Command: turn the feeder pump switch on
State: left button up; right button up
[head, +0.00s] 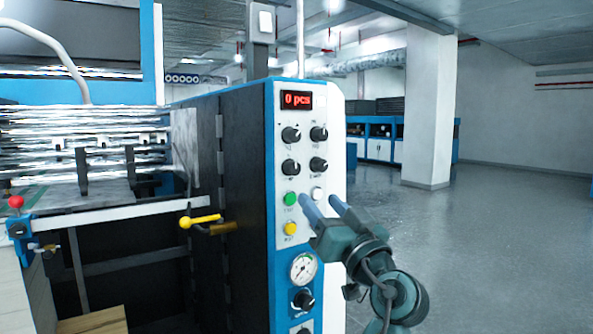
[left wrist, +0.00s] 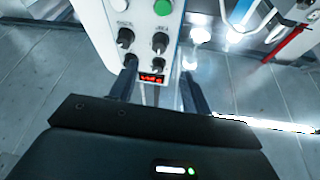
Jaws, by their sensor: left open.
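The blue and white control panel (head: 261,190) stands in the middle of the head view, with a red lit display (head: 297,100) on top. Below it are black rotary switches, including an upper left one (head: 291,134) and a lower right one (head: 318,165). A green button (head: 290,198), a white button (head: 317,193) and a yellow button (head: 291,228) sit lower. The labels are too small to read, so I cannot tell which is the feeder pump switch. My left gripper (head: 320,198) is open and empty, fingers pointing toward the panel near the white button. My right gripper is out of view.
A pressure gauge (head: 303,268) and another black knob (head: 303,300) are low on the panel. A yellow-tipped lever (head: 200,221) projects left of the panel. The machine's rollers (head: 60,138) fill the left. Open floor (head: 500,250) lies to the right.

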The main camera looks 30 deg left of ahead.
aim_at(295, 171)
pick_arm(q)
jog(key=p+x, duration=0.3)
jog(key=x, duration=0.6)
jog(key=shift+w+a+r, duration=0.15)
jog(key=shift+w+r, duration=0.05)
jog(key=shift+w+a, duration=0.2)
jog(key=shift+a, duration=0.2)
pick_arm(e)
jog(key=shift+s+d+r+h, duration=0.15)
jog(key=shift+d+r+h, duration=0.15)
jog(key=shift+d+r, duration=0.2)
pick_arm(q)
jog(key=c, duration=1)
